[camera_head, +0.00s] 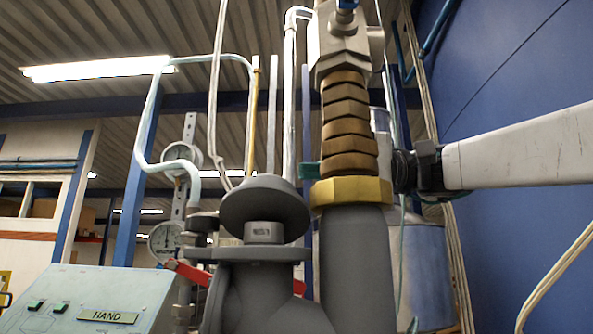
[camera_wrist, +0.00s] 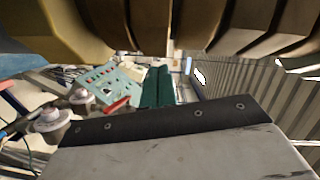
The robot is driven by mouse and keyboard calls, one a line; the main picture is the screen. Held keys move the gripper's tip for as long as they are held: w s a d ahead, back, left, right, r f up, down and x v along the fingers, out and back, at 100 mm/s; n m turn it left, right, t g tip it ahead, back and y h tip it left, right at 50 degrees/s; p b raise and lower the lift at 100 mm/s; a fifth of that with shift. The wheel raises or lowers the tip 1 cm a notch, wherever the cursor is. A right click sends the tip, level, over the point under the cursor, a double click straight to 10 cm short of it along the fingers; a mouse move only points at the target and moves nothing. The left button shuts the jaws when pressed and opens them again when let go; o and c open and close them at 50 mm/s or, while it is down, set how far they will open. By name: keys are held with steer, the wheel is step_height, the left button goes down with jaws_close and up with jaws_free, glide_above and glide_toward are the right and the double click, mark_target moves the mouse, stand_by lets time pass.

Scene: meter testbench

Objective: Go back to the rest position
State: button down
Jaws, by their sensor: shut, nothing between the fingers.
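My gripper (camera_wrist: 158,87) shows in the wrist view as two teal fingers side by side, shut and empty, beyond its grey body with a black plate. In the head view my arm reaches in from the right, and the brass column (camera_head: 349,120) hides most of the gripper. Only a teal bit of the gripper (camera_head: 308,170) shows at the column's left edge. In the wrist view the brass rings (camera_wrist: 215,25) fill the top, close above the gripper. Whether they touch it I cannot tell.
A dark grey valve body (camera_head: 264,205) stands left of the column, with dial gauges (camera_head: 165,239) and a red lever (camera_head: 190,272) beside it. A control panel marked HAND (camera_head: 107,316) is at the lower left. A blue wall (camera_head: 520,90) stands at the right.

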steer(key=shift+v, duration=1.85)
steer(key=shift+f, duration=0.1)
steer(key=w+d+f+m+t+h, duration=0.1)
steer(key=d+f+m+t+h, duration=0.15)
steer(key=f, duration=0.95)
steer(key=w+d+f+m+t+h, duration=0.1)
steer(key=d+f+m+t+h, duration=0.2)
steer(key=f, duration=0.8)
steer(key=s+d+f+h, duration=0.5)
steer(key=s+d+f, duration=0.4)
steer(key=f, duration=0.3)
steer(key=s+d+f+h, duration=0.6)
steer(key=s+d+f, duration=0.3)
steer(key=f, duration=0.4)
steer(key=shift+d+m+t, duration=0.2)
steer(key=shift+m+t, duration=0.25)
